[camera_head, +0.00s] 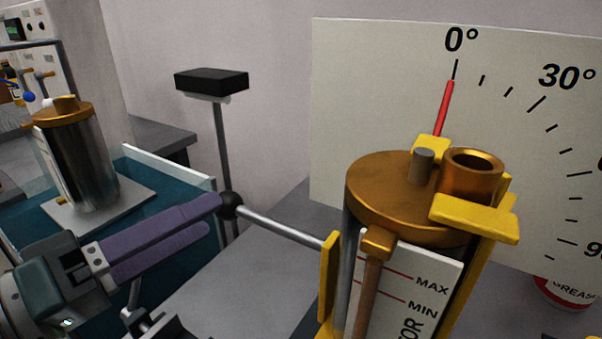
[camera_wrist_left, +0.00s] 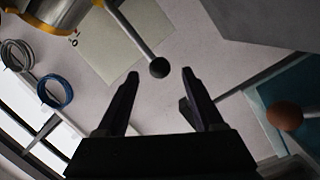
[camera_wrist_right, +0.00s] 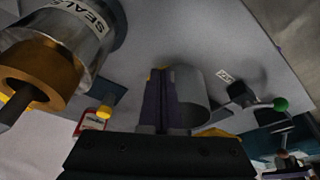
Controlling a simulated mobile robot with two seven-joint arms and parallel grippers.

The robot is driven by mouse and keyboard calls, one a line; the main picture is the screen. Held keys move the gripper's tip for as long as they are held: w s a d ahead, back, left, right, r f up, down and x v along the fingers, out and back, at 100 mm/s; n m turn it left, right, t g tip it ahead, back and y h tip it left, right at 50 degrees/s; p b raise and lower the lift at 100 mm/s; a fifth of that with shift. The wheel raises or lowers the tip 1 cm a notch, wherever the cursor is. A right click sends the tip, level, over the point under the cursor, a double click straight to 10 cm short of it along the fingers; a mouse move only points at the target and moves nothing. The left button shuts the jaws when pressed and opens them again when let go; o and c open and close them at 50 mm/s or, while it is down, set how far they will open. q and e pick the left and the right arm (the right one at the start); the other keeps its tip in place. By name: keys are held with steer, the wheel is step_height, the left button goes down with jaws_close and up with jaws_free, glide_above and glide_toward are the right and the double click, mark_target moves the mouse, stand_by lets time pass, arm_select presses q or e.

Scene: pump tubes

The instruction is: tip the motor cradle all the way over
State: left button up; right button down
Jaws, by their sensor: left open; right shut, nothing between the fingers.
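The motor cradle is a yellow frame (camera_head: 328,290) around an upright motor with a brass lid (camera_head: 385,190). A red pointer (camera_head: 444,108) on it stands close to 0° on the dial board (camera_head: 375,110). A grey bar with a black ball knob (camera_head: 230,206) reaches left from the cradle. My left gripper (camera_head: 212,216) has purple fingers and is open, its tips at the knob. In the left wrist view the knob (camera_wrist_left: 159,67) shows at the gap between the fingertips (camera_wrist_left: 160,75); contact cannot be told. My right gripper (camera_wrist_right: 161,72) is shut and empty, outside the head view.
A post with a black top (camera_head: 212,80) stands behind the knob. A grease tin (camera_head: 566,292) is at the right.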

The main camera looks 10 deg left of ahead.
arm_select(q)
steer(key=x, duration=0.7)
steer(key=shift+w+d+b, duration=0.25)
steer(key=shift+w+b, duration=0.05)
steer(key=shift+b, duration=0.1)
steer(key=shift+c, duration=0.4)
jaws_close()
stand_by(0.5)
